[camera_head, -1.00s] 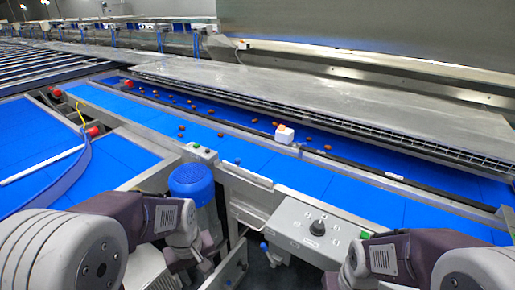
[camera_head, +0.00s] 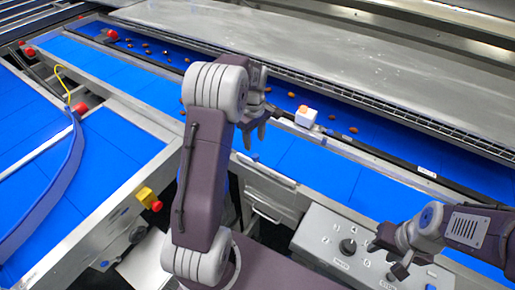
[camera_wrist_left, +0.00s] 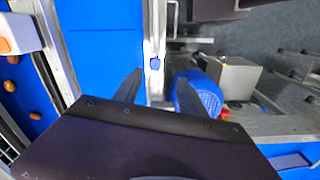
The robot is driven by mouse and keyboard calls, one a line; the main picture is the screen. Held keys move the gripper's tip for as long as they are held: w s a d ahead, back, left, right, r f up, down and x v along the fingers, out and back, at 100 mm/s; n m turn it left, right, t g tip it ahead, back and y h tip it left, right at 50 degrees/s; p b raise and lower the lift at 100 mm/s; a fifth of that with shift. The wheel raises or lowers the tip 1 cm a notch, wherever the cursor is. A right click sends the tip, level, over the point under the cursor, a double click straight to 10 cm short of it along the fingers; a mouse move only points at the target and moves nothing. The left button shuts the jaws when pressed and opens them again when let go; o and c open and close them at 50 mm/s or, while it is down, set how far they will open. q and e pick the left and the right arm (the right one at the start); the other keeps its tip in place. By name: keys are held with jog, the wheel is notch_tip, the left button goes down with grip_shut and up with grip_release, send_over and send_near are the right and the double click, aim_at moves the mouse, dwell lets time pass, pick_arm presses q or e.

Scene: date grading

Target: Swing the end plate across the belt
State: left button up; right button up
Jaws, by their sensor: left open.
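I cannot single out the end plate with certainty. The long blue belt (camera_head: 330,172) runs diagonally across the head view. A small blue knob (camera_wrist_left: 155,62) stands on the belt's metal side rail in the left wrist view, ahead of the gap between my fingers. My left gripper (camera_head: 255,133) is open and empty above the belt near that rail; its two fingers (camera_wrist_left: 157,90) are well apart in the wrist view. My right gripper (camera_head: 387,258) is at the control box, its fingers apart and nothing seen between them.
A white block with an orange top (camera_head: 305,117) stands on the divider beside the left gripper. Several brown dates (camera_head: 353,129) lie on the far belt strip. The grey control box (camera_head: 320,236) with knobs is at the near side. A blue motor (camera_wrist_left: 197,92) stands below the rail.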

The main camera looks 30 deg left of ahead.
pick_arm(q)
send_over(255, 155)
jog(key=f, duration=0.2)
jog(key=f+p, duration=0.1)
jog(key=f, duration=0.2)
jog(key=shift+d+f, duration=0.2)
jog(key=shift+f, duration=0.05)
notch_tip(255, 155, down, 4)
jog(key=shift+s+a+r+p, duration=0.1)
jog(key=shift+s+r+p, duration=0.05)
jog(key=shift+r+p, duration=0.15)
jog(key=shift+f, duration=0.4)
jog(key=shift+c, duration=0.6)
grip_shut()
pick_arm(e)
jog(key=shift+w+a+r, duration=0.2)
jog(key=shift+w+r, duration=0.35)
jog(key=shift+r, duration=0.1)
pick_arm(q)
jog(key=shift+w, duration=0.2)
